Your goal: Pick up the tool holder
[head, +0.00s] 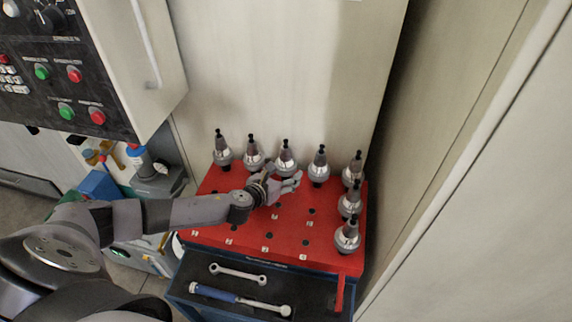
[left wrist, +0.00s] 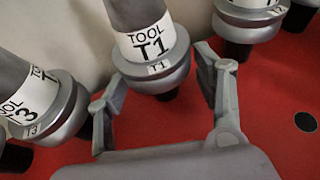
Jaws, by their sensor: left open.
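Several grey tool holders with dark knobs stand upright on the red rack top (head: 238,229). In the left wrist view, a tool holder labelled T1 (left wrist: 152,45) stands between the two spread fingers of my left gripper (left wrist: 160,75), with visible gaps on both sides. A holder labelled 3 (left wrist: 45,100) is to its left and another holder (left wrist: 250,18) to its right. The right gripper is not in view.
Three holders line the rack's right side, the front one (head: 347,236) nearest me. Empty holes dot the red surface. A wrench (head: 238,273) and a blue-handled tool (head: 240,299) lie in the tray below. A control panel (head: 62,62) is at left; pale walls enclose the rack.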

